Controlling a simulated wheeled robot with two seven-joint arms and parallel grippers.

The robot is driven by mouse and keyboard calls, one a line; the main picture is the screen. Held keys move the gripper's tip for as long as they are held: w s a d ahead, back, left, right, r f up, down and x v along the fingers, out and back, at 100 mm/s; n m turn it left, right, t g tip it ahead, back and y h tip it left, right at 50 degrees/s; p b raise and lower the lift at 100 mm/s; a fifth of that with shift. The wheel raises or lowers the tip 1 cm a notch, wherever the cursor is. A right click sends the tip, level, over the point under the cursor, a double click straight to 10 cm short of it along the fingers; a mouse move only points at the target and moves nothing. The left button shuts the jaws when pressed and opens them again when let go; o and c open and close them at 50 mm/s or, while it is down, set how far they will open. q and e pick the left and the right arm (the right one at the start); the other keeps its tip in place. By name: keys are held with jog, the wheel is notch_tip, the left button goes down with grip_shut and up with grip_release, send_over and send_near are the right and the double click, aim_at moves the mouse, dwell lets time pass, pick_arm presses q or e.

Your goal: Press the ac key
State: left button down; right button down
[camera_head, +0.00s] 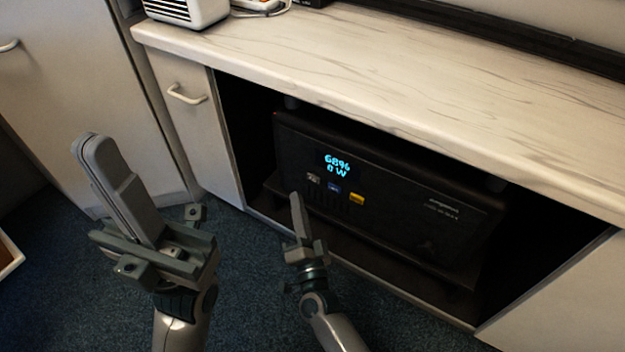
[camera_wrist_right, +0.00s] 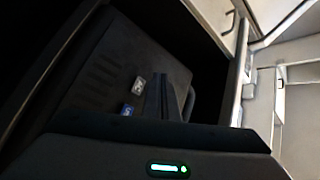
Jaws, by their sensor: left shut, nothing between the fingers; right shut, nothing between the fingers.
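A black power unit (camera_head: 400,205) stands in the open cabinet bay, its lit display (camera_head: 337,165) reading about "68%" and "0 W". Below the display are a grey-white key (camera_head: 313,179), a blue key (camera_head: 334,188) and a yellow key (camera_head: 356,198). The grey key seems to carry AC lettering, too small to be sure. My right gripper (camera_head: 297,200) is shut and empty, its tip just left of and below the grey key, apparently apart from the panel. In the right wrist view the grey key (camera_wrist_right: 139,83) and blue key (camera_wrist_right: 126,110) show beside the fingers (camera_wrist_right: 160,95). My left gripper (camera_head: 93,145) is shut and empty, pointing up.
The marbled countertop (camera_head: 400,80) overhangs the bay. A cabinet door with a handle (camera_head: 187,95) borders the bay on the left, and a cabinet panel (camera_head: 570,290) borders it on the right. A white slatted appliance (camera_head: 188,12) stands on the counter. Blue carpet (camera_head: 250,300) covers the floor.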

aim_at(307, 175)
jog(key=shift+w+d, duration=0.6)
jog(key=shift+w, duration=0.25)
jog(key=shift+w+d, duration=0.55)
jog(key=shift+w, duration=0.25)
jog(key=shift+w+d, duration=0.1)
dwell(0.9)
jog(key=shift+w+d, duration=0.15)
jog(key=shift+w, duration=0.1)
jog(key=shift+w+d, duration=0.25)
jog(key=shift+w, duration=0.05)
dwell(1.0)
jog(key=shift+s+a, duration=0.1)
jog(key=shift+s+a+p, duration=0.4)
jog(key=shift+s, duration=0.2)
dwell(0.4)
